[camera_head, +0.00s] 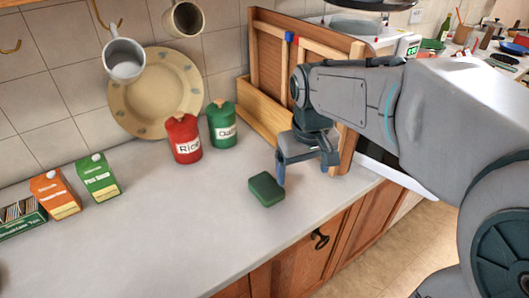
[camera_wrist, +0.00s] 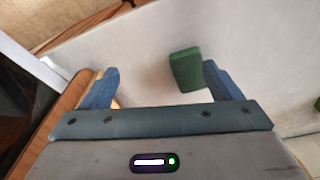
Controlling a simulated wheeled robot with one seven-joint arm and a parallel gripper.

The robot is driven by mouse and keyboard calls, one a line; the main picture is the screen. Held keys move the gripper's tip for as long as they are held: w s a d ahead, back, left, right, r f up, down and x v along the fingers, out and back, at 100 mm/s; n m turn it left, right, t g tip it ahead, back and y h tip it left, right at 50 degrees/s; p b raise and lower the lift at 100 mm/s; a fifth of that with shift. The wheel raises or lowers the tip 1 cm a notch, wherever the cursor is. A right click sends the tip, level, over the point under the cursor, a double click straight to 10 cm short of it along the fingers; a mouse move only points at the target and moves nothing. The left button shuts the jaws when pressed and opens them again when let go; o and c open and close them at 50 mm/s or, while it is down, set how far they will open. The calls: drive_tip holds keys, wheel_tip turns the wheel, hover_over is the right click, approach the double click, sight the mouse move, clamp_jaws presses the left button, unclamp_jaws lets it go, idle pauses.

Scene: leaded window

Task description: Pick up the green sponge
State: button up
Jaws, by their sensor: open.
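The green sponge (camera_head: 266,189) lies on the light countertop near its front edge in the head view. In the wrist view the sponge (camera_wrist: 186,69) appears just beyond the right fingertip, toward the right side of the jaw gap. My gripper (camera_head: 304,174) is above the counter, just right of the sponge, pointing down. Its two blue fingers are spread wide with nothing between them, as the wrist view of the gripper (camera_wrist: 160,72) also shows. I cannot tell whether the right finger touches the sponge.
A red rice canister (camera_head: 183,139) and a green canister (camera_head: 222,125) stand behind the sponge. A wooden rack (camera_head: 262,112) stands behind my gripper. Orange (camera_head: 55,194) and green (camera_head: 97,178) cartons are at left. The counter left of the sponge is clear.

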sight(266, 184)
drive_tip(key=w+a+r+n+g+p, duration=0.1)
drive_tip(key=w+a+n, duration=0.2)
drive_tip(key=w+a, duration=0.45)
wheel_tip(266, 184, down, 13)
drive_tip(key=shift+w+a+f+p, duration=0.15)
drive_tip(key=shift+f+p, duration=0.05)
drive_tip(key=shift+p, duration=0.25)
drive_tip(key=c, duration=1.2)
drive_tip(key=shift+o, duration=0.2)
drive_tip(key=shift+r, duration=0.15)
wheel_tip(266, 184, up, 4)
drive_tip(key=shift+r+b, duration=0.1)
drive_tip(key=shift+b, duration=0.25)
drive_tip(key=s+d+r+b, duration=0.1)
drive_tip(key=s+d+r, duration=0.5)
drive_tip(key=d, duration=0.3)
drive_tip(key=shift+s+d+r, duration=0.15)
drive_tip(key=shift+d+r, duration=0.15)
drive_tip(key=shift+d, duration=0.1)
